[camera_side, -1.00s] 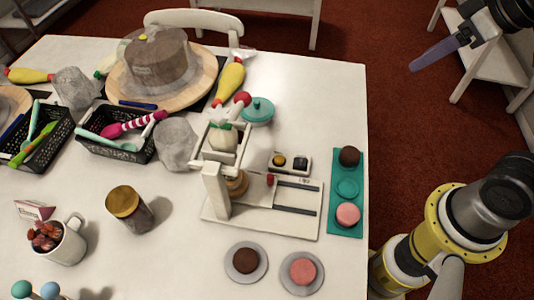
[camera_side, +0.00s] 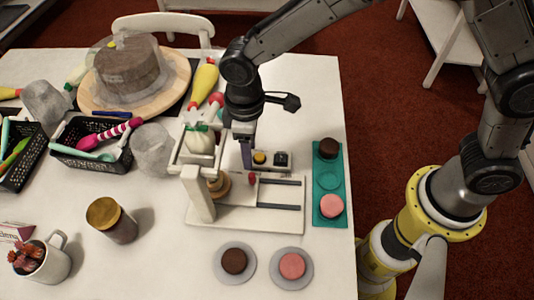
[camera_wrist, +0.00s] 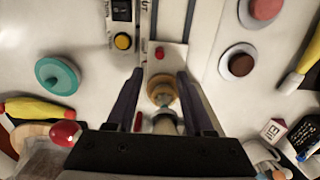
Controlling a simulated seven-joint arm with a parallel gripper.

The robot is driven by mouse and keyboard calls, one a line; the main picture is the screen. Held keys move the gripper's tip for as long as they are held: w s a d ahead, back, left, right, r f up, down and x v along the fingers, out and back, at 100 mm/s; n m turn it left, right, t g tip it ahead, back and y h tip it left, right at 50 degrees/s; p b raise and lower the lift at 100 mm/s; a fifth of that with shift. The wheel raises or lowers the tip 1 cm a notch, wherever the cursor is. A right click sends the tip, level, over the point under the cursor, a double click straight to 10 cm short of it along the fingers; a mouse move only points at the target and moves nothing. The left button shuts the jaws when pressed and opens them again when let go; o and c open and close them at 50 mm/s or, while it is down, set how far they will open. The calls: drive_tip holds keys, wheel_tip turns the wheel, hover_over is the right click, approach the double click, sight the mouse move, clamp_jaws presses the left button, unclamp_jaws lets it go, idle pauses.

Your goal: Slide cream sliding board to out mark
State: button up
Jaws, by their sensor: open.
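The cream sliding board (camera_side: 235,192) lies on the pale base plate (camera_side: 235,221), with a small red knob (camera_side: 252,178) on it. Two dark rail slots (camera_side: 279,207) run to its right in the side view. In the wrist view the red knob (camera_wrist: 159,53) shows just beyond the fingertips, and an OUT label (camera_wrist: 144,5) stands by the rails at the top edge. My gripper (camera_side: 246,160) points down above the board, close to the knob.
A box with yellow and black buttons (camera_side: 270,159) sits behind the rails. A teal tray (camera_side: 329,182) with treats is at right. Two small plates (camera_side: 292,285) stand in front.

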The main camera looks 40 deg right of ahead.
sight(252, 175)
wheel_tip(252, 175, down, 9)
drive_tip(key=shift+f, duration=0.1)
clamp_jaws()
idle(0.5)
drive_tip(key=shift+d, duration=0.1)
drive_tip(key=shift+s+d, duration=4.3)
unclamp_jaws()
